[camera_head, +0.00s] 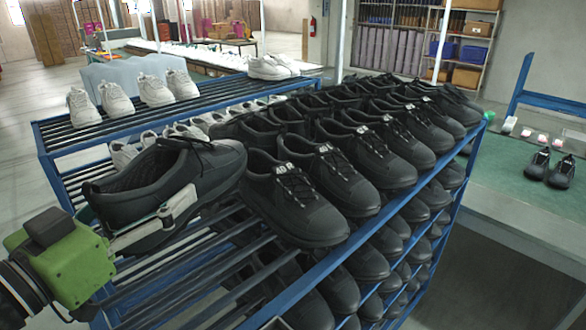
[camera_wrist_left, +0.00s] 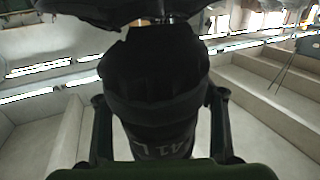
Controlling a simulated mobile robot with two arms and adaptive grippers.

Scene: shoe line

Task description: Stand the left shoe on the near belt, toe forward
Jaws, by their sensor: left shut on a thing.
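My left gripper (camera_head: 145,205) comes in from the left and is shut on a black lace-up shoe (camera_head: 175,170), one finger along its near side. The shoe is above the rack's top shelf, at its left part, with its toe to the upper right. In the left wrist view the shoe's dark heel (camera_wrist_left: 155,100) sits between the two fingers, with pale marking that seems to read "41 L". The green belt (camera_head: 500,180) is at the right and carries a pair of black shoes (camera_head: 548,167). My right gripper is not in view.
The blue rack (camera_head: 330,270) holds rows of black shoes (camera_head: 300,195) right beside the held shoe, and white shoes (camera_head: 155,90) behind it. Bare bars show below the held shoe. Shelves with boxes (camera_head: 465,50) stand at the back right. The belt's near part is clear.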

